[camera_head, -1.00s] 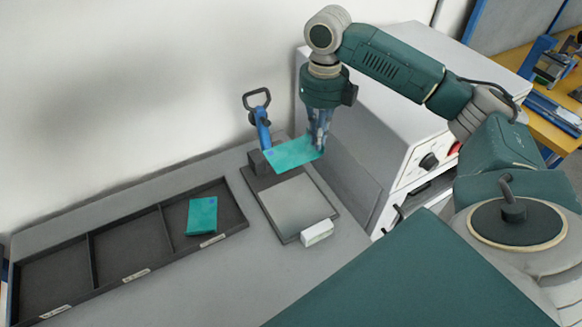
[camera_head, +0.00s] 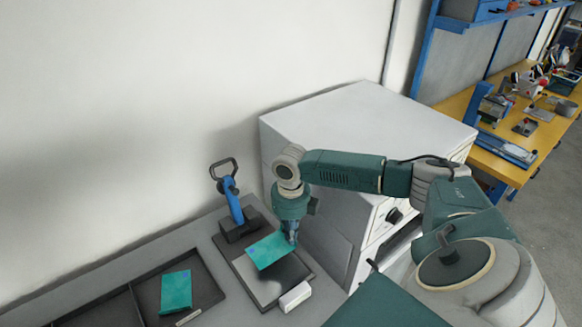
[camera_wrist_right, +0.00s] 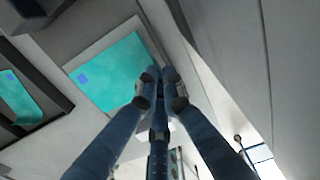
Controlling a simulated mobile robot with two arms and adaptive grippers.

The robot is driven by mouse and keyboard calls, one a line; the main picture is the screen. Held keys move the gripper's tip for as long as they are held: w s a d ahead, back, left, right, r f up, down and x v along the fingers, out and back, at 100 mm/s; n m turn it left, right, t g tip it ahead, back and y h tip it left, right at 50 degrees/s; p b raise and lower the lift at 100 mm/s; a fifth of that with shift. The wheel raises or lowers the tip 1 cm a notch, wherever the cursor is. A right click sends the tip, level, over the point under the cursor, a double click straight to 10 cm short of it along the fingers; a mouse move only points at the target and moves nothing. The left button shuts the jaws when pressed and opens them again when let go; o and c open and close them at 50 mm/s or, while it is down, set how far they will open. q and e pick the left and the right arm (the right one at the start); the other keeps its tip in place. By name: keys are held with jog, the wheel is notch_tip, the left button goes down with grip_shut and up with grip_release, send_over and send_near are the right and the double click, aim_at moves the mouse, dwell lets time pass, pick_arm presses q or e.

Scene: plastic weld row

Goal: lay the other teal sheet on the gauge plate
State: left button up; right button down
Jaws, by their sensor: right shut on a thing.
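My right gripper (camera_head: 291,240) is shut on the edge of a teal sheet (camera_head: 270,250), at the sheet's right side. The sheet lies over the gauge plate (camera_head: 263,289), a grey square on a dark base, covering much of it. In the right wrist view the sheet (camera_wrist_right: 108,72) shows a blue mark near one corner, with the shut fingertips (camera_wrist_right: 160,80) at its edge. I cannot tell whether the sheet touches the plate. Another teal sheet (camera_head: 176,292) lies in a tray compartment to the left. My left gripper is out of view.
The dark divided tray (camera_head: 212,291) is to the left.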

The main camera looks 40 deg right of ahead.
notch_tip(320, 180, down, 4)
jog(key=shift+f+p, duration=0.2)
jog(key=shift+p, duration=0.2)
jog(key=shift+s, duration=0.1)
jog(key=c, duration=1.9)
grip_release()
jog(key=shift+f, duration=0.1)
